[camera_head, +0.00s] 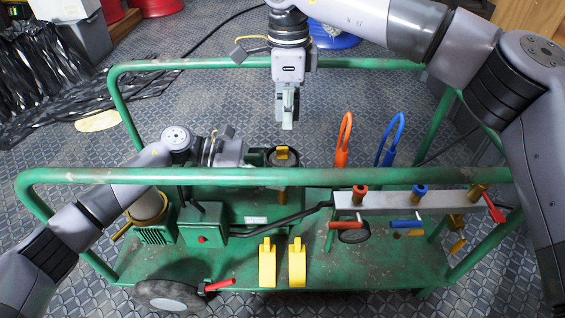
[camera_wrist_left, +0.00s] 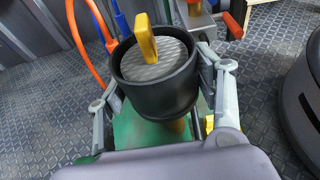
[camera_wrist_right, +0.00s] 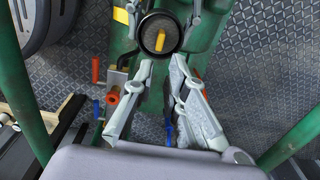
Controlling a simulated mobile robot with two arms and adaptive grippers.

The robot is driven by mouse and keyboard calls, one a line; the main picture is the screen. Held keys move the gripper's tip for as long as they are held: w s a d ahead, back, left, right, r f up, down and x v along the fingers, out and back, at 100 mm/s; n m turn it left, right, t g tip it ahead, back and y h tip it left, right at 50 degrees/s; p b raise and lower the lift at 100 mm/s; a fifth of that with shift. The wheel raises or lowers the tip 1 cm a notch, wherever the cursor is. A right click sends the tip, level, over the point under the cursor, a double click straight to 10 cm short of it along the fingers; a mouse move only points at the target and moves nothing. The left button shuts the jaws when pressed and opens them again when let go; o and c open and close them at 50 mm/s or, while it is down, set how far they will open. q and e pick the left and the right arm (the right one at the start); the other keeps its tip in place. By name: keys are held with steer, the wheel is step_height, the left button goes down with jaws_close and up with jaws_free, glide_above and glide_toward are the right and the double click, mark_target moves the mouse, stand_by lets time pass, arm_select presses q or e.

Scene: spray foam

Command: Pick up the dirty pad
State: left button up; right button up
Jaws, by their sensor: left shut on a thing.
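The pad is a round grey disc with a yellow handle (camera_wrist_left: 146,40), seated in the top of a black cylindrical housing (camera_wrist_left: 155,95) in the left wrist view. In the head view the yellow handle (camera_head: 283,152) stands up from the housing behind the cart's front rail. My left gripper (camera_wrist_left: 160,75) is shut around the housing, one finger on each side. My right gripper (camera_head: 288,118) points down above the housing. In the right wrist view its fingers (camera_wrist_right: 161,62) are apart and empty, with the pad (camera_wrist_right: 159,33) beyond their tips.
A green cart frame (camera_head: 345,176) surrounds the work area. Orange (camera_head: 343,140) and blue (camera_head: 391,140) hoses rise right of the housing. A valve manifold (camera_head: 385,203) with red and blue handles is at right; yellow pedals (camera_head: 297,263) stand in front.

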mark_target(282, 147)
step_height(282, 147, down, 4)
steer(key=shift+r, duration=0.2)
steer(key=shift+s+a+f, duration=0.1)
steer(key=shift+a+f, duration=0.05)
steer(key=shift+f, duration=0.75)
steer(key=shift+w+a+f, duration=0.1)
steer(key=shift+a+f, duration=0.1)
steer(key=shift+f, duration=0.75)
steer(key=shift+s+a+f, duration=0.1)
steer(key=shift+a+f, duration=0.05)
steer(key=shift+f, duration=0.75)
steer(key=shift+c, duration=0.2)
jaws_close()
steer(key=shift+r, duration=0.15)
step_height(282, 147, up, 10)
steer(key=shift+f, duration=0.1)
